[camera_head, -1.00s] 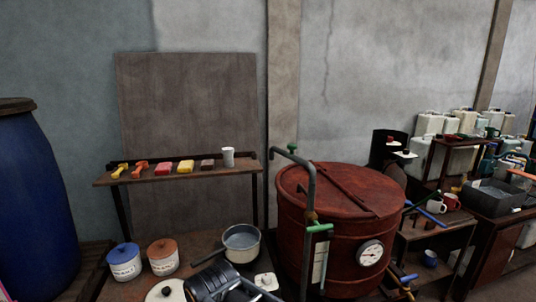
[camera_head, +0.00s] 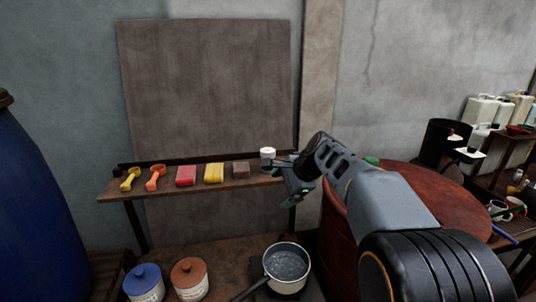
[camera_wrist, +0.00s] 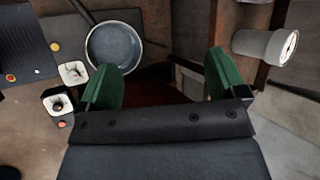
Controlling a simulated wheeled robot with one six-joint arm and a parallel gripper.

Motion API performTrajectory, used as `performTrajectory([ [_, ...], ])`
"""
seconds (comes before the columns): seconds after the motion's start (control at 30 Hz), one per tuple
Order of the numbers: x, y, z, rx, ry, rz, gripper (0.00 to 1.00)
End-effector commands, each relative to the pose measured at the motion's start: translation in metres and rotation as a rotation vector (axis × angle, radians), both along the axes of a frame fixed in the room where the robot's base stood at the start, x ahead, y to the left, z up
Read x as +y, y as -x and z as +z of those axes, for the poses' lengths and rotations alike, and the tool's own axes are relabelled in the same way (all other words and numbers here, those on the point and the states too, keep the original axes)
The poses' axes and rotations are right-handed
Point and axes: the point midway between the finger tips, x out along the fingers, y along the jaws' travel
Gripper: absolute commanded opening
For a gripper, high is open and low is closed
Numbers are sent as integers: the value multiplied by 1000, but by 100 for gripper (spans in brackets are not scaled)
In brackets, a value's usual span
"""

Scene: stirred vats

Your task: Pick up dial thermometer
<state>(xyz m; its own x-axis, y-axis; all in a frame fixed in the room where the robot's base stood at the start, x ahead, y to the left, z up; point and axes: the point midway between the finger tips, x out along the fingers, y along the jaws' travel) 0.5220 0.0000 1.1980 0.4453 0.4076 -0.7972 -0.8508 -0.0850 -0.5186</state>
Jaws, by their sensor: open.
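The dial thermometer appears to be the short white cylinder (camera_head: 268,153) upright at the right end of the wooden shelf (camera_head: 236,186). In the wrist view the same white cylinder (camera_wrist: 262,46) lies at the upper right, with a round dial face on its end. My gripper (camera_head: 296,190) is just right of and in front of it in the head view, partly overlapping the shelf end. In the wrist view my gripper (camera_wrist: 162,66) has its green fingers spread with nothing between them, and the cylinder is outside the right finger.
Yellow and orange scoops, a red block (camera_head: 186,176), a yellow block (camera_head: 214,173) and a brown block (camera_head: 241,170) line the shelf. A metal pot (camera_head: 287,267) and lidded jars (camera_head: 189,279) stand below. A red vat (camera_head: 440,203) is at right, a blue barrel (camera_head: 35,205) at left.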

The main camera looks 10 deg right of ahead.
Motion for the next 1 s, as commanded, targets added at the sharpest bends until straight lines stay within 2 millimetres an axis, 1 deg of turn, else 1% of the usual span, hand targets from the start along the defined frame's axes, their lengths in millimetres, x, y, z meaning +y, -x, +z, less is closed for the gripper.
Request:
performTrajectory([
  [0.03, -13, -29, 14, 33, -115, -119, 90],
  [0.1, -26, -61, 28, 76, -275, -263, 90],
  [0.2, -43, -97, 43, 136, -476, -421, 90],
  [0.3, -56, -122, 53, 188, -632, -526, 90],
  [0.4, -65, -138, 59, 230, -741, -589, 90],
  [0.5, -66, -150, 60, 256, -804, -623, 90],
  [0.57, -62, -157, 57, 266, -825, -633, 90],
  [0.8, -39, -181, 40, 271, -835, -638, 90],
  [1.0, -30, -191, 32, 267, -834, -638, 90],
])
